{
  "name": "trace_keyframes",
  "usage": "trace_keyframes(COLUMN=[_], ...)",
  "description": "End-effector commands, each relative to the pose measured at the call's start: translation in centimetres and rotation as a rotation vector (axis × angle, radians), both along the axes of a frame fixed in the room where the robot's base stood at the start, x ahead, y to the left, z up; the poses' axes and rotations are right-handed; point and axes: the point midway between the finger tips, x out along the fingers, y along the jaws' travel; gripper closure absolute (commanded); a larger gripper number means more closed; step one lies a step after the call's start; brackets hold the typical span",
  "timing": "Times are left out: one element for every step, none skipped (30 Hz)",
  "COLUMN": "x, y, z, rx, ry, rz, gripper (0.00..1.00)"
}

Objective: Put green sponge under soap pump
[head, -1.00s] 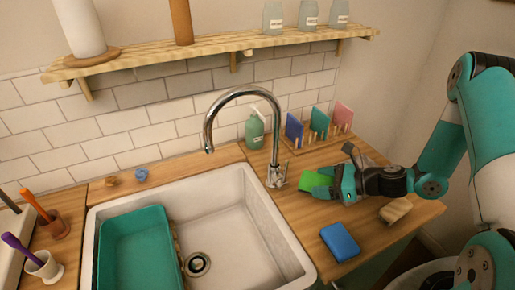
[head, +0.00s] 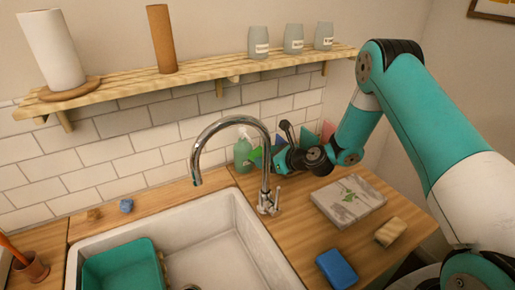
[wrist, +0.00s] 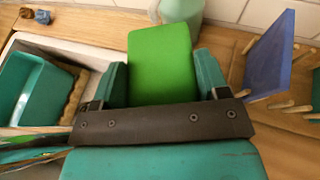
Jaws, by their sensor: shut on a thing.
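The bright green sponge (wrist: 161,62) is between the two teal fingers of my gripper (wrist: 160,78) in the wrist view. In the head view my gripper (head: 272,158) is at the back of the counter, just right of the soap pump, and mostly hides the sponge (head: 256,157). The soap pump (head: 242,153) is a pale green bottle against the tiled wall, behind the faucet. In the wrist view the bottle (wrist: 182,9) stands just past the sponge's far end. I cannot tell whether sponge and bottle touch.
The chrome faucet (head: 264,170) rises close to the left of my gripper. A rack with a blue board (wrist: 270,52) stands to the right. A grey printed board (head: 348,201), a blue sponge (head: 337,268) and a tan block (head: 390,232) lie on the counter. The sink (head: 215,245) is left.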

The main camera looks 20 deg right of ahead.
Motion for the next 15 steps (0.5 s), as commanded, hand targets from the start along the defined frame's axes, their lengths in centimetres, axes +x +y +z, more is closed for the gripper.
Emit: trace_keyframes(x=[0.3,0.5,0.7,1.0,1.3,1.9,2.4,2.9,3.5,3.9,3.9,3.8,3.8,3.8,3.8], y=[0.2,0.3,0.5,0.6,0.8,1.2,1.6,1.9,2.3,2.6,2.5,2.4,2.4,2.4,2.4], z=[0.1,0.0,0.1,0.1,0.2,0.3,0.3,0.3,0.3,0.3,0.1,0.0,-0.2,-0.4,-0.5], rx=[0.000,0.000,0.000,-0.001,0.000,-0.001,-0.001,-0.001,-0.001,-0.001,0.001,0.000,0.001,0.000,0.001], ry=[0.000,0.000,0.000,-0.002,-0.002,-0.003,-0.002,-0.002,-0.003,-0.003,0.002,0.002,0.003,0.001,0.001], rz=[0.001,0.000,0.000,0.001,0.000,0.001,0.002,0.002,0.002,0.001,-0.002,-0.003,-0.003,-0.003,-0.003], gripper=[0.57,0.57,0.57,0.57,0.57,0.57,0.57,0.57,0.57,0.57,0.57,0.57,0.57,0.57,0.57])
